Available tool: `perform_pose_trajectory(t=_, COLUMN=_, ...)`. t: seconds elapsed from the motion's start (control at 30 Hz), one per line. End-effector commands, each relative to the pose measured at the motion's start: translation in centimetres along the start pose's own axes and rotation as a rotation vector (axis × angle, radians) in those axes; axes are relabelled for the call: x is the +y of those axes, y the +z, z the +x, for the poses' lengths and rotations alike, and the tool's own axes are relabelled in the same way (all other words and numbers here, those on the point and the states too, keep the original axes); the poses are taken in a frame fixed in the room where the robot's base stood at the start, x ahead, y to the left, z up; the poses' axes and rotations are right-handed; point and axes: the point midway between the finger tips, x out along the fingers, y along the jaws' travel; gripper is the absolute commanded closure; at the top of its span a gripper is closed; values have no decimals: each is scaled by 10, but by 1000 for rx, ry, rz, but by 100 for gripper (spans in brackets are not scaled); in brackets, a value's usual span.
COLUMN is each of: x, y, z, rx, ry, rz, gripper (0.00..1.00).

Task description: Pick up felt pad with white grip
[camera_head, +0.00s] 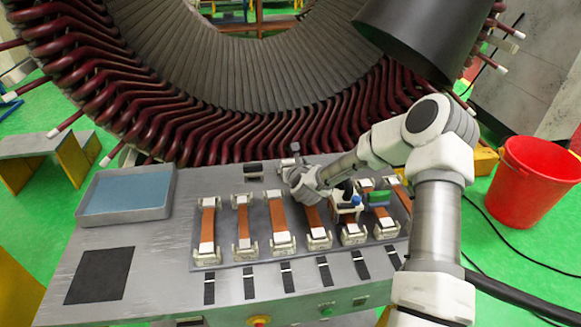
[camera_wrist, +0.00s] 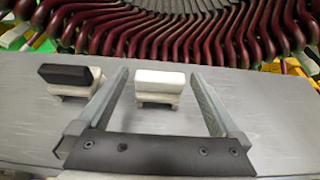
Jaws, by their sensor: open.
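The felt pad with white grip (camera_wrist: 161,79) shows in the wrist view as a white block on a pale grey base. It sits on the grey metal bench top, ahead of my gripper (camera_wrist: 158,77) and between the lines of its two fingers. The fingers are spread apart with nothing held; I cannot tell whether their tips reach beside the pad. A similar pad with a black grip (camera_wrist: 70,74) sits to the left, outside the left finger. In the head view my gripper (camera_head: 292,165) is near the bench's back edge, and the white grip is hard to make out there.
A row of copper-coloured strips in pale holders (camera_head: 242,222) lies on the bench. A tray with a blue inside (camera_head: 171,196) and a black square mat (camera_head: 100,275) are at the left. The large stator with dark red coils (camera_head: 190,125) stands just behind the bench. A red bucket (camera_head: 530,185) stands right.

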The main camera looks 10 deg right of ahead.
Motion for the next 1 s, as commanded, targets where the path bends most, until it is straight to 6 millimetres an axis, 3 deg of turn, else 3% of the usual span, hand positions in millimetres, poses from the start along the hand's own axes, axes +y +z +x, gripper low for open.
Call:
perform_pose_trajectory(t=0.17, x=0, y=-1, z=9, rx=0, ry=-1, rz=0, gripper=0)
perform_pose_trajectory(t=0.5, x=0, y=-1, z=48, rx=1, ry=0, rz=-1, gripper=0)
perform_pose_trajectory(t=0.83, x=0, y=0, z=53, rx=0, ry=0, rz=-1, gripper=0)
perform_pose_trajectory(t=0.87, x=0, y=0, z=53, rx=0, ry=0, rz=-1, gripper=2)
perform_pose_trajectory(t=1.0, x=0, y=0, z=53, rx=0, ry=0, rz=-1, gripper=27)
